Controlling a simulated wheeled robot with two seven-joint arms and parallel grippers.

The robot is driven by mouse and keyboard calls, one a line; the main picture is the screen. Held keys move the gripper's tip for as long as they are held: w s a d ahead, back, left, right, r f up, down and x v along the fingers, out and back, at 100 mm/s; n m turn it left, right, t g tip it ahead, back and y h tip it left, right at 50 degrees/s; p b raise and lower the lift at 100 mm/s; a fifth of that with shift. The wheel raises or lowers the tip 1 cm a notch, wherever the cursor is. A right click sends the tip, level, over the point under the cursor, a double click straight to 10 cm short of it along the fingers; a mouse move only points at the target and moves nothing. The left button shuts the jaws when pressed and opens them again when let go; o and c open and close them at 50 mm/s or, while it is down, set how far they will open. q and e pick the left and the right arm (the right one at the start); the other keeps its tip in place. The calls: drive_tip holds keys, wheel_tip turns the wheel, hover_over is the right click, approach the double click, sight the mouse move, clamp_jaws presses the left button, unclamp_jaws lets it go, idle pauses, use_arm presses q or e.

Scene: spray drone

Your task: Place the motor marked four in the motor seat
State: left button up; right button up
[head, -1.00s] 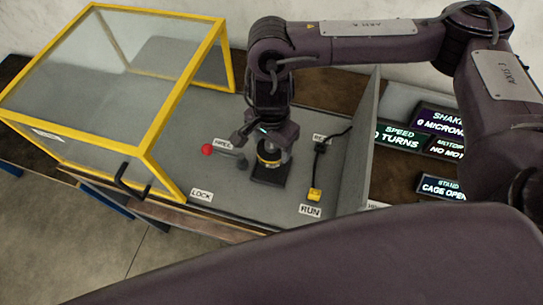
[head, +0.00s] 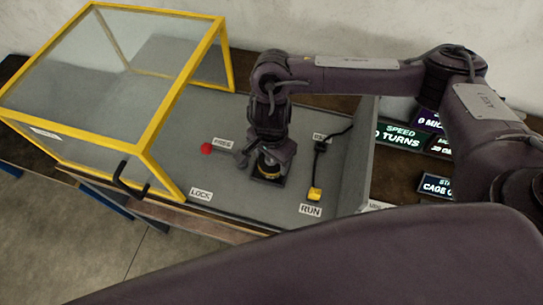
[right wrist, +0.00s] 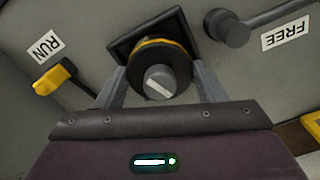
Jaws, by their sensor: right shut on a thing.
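My right gripper (head: 268,160) points down over the dark motor seat (head: 258,180) on the grey bench. It is shut on the motor, a round dark body with a grey cap (right wrist: 158,82). In the right wrist view the two grey fingers (right wrist: 158,88) hold its sides. A yellow ring shows at the motor's far edge. The black square seat plate (right wrist: 122,46) shows beneath and behind the motor. The motor appears to be down at the seat, but its underside is hidden. No number can be read on it. My left gripper is not in view.
A yellow-framed clear cage (head: 158,130) stands at the left. A red-knobbed lever (head: 206,149) is left of the seat, by the LOCK and FREE labels. A yellow switch (head: 315,194) is at RUN. A grey panel (head: 358,150) and lit displays (head: 398,136) are at the right.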

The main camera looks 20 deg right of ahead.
drive_tip(key=o, duration=1.4)
drive_tip(key=shift+f, duration=0.1)
drive_tip(key=shift+w+r, duration=0.1)
drive_tip(key=shift+r, duration=0.45)
wheel_tip(320, 180, up, 11)
drive_tip(key=shift+r, duration=0.1)
drive_tip(key=shift+s, duration=0.2)
